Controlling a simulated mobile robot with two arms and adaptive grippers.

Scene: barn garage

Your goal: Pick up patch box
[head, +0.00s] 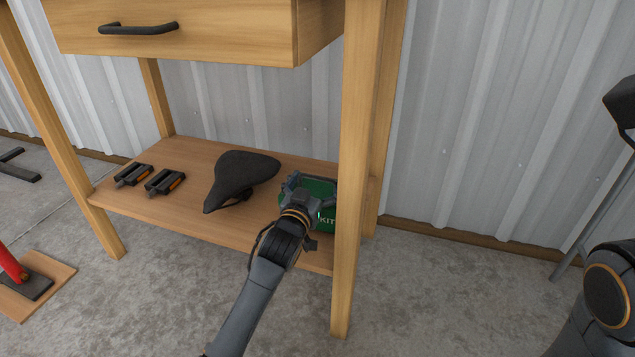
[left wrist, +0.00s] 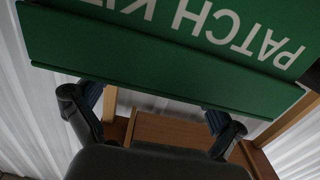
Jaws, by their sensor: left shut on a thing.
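The patch box is a green box with white "PATCH KIT" lettering. In the head view the patch box (head: 325,211) is at the right end of the wooden lower shelf (head: 215,223), partly hidden behind my left gripper (head: 301,190). In the left wrist view the patch box (left wrist: 160,55) fills the upper part, its lettering upside down. My left gripper (left wrist: 155,110) is shut on the box, with a finger at each side. Whether the box touches the shelf I cannot tell. My right gripper is not in view.
A black bicycle saddle (head: 238,177) lies left of the box, and two pedals (head: 150,179) lie farther left. A table leg (head: 357,170) stands just right of the box. A drawer (head: 180,30) hangs above. Concrete floor is open in front.

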